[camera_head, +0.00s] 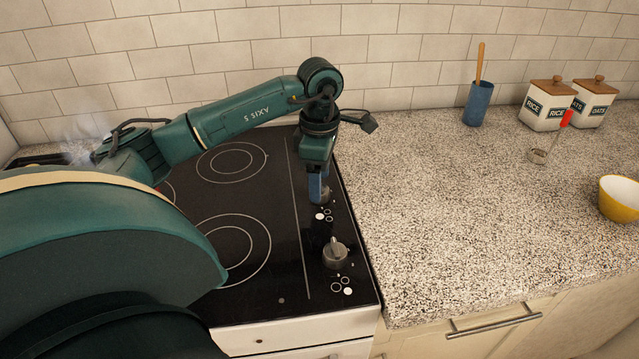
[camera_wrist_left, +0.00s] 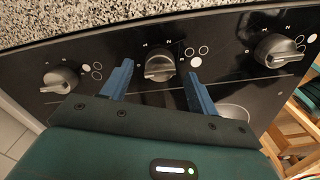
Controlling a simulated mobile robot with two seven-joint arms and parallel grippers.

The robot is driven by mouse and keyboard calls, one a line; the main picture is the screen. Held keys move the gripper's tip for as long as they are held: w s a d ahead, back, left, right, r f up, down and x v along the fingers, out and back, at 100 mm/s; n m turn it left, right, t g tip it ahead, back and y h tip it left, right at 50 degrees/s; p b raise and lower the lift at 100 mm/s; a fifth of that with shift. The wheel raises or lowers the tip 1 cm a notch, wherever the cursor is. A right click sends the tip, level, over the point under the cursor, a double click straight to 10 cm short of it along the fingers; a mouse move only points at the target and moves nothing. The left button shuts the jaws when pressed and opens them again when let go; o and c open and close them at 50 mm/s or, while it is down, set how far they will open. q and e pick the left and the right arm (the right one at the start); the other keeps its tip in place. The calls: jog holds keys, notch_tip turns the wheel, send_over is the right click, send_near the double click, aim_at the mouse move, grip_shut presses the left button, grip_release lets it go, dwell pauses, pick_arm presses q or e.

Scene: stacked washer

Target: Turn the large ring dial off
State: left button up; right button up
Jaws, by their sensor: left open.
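A black glass cooktop (camera_head: 283,230) has a column of grey dials along its right side. The front dial (camera_head: 335,253) is in plain view, with small ring marks beside it. My left gripper (camera_head: 317,200) points down over a dial farther back, which it partly hides. In the left wrist view, the blue fingers of the open left gripper (camera_wrist_left: 158,72) stand on either side of the middle dial (camera_wrist_left: 159,66), with gaps visible. Another dial (camera_wrist_left: 60,80) is at the left and one (camera_wrist_left: 275,50) at the right. I cannot tell which dial is the large ring one. My right gripper is not in view.
Ring burners (camera_head: 235,250) mark the cooktop, and steam (camera_head: 78,140) rises at its back left. The speckled counter (camera_head: 440,220) to the right is mostly clear.

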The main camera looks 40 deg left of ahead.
pick_arm(q)
notch_tip(320, 180, up, 11)
jog(key=p, duration=0.1)
dwell(0.7)
